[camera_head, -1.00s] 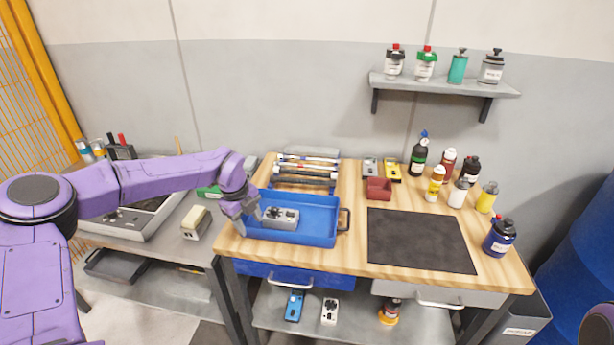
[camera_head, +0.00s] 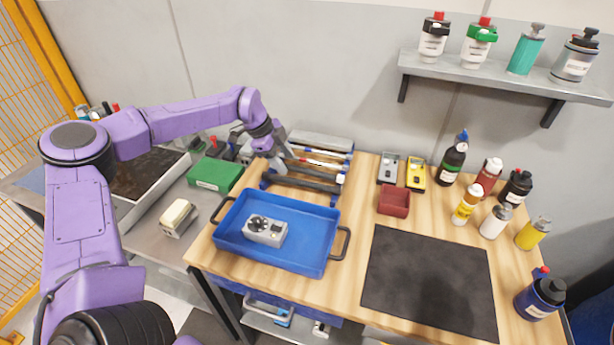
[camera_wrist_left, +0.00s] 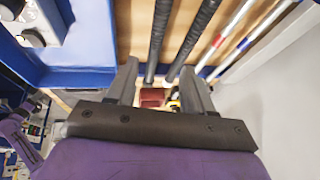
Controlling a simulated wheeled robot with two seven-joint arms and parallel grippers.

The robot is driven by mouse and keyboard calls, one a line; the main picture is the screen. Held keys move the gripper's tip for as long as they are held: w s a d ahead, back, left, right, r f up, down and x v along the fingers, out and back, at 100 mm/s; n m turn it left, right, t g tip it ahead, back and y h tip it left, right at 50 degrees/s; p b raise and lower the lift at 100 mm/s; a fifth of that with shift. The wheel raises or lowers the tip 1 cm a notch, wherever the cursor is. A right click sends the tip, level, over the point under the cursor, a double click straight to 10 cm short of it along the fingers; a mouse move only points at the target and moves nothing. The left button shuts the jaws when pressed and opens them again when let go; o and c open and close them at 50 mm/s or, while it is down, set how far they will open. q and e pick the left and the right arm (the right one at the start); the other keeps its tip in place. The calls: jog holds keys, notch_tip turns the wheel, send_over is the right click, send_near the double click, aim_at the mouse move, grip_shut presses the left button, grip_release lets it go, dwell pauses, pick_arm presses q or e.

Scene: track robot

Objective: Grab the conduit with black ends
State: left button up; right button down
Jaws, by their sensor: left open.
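Several conduits lie side by side in a blue-ended rack (camera_head: 338,189) behind the blue tray. Two are dark: a nearer dark conduit (camera_head: 305,184) and a farther dark conduit (camera_head: 318,173). Behind them is a pale conduit with red bands (camera_head: 322,163). I cannot make out which one has black ends. My left gripper (camera_head: 279,161) is at the left end of the rack, open. In the left wrist view, the open left gripper (camera_wrist_left: 163,85) points toward two dark rods (camera_wrist_left: 192,40), with pale banded rods (camera_wrist_left: 235,42) to the right. My right gripper is not in view.
The blue tray (camera_head: 228,240) holds a grey device (camera_head: 265,231) in front of the rack. A red bin (camera_head: 394,200), two small meters and several bottles stand to the right. A black mat (camera_head: 430,280) is clear. A green box (camera_head: 215,175) is at left.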

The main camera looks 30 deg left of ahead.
aim_at(295, 180)
pick_arm(q)
jog(key=p+x, duration=0.1)
jog(key=x, duration=0.1)
jog(key=p+x, duration=0.1)
jog(key=x, duration=0.4)
jog(key=shift+s+f+p, duration=0.2)
jog(key=shift+f+p, duration=0.15)
jog(key=shift+p, duration=0.05)
jog(key=shift+f, duration=0.15)
jog(key=shift+s, duration=0.15)
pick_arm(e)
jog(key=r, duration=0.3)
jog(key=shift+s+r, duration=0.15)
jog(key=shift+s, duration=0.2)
pick_arm(q)
grip_shut()
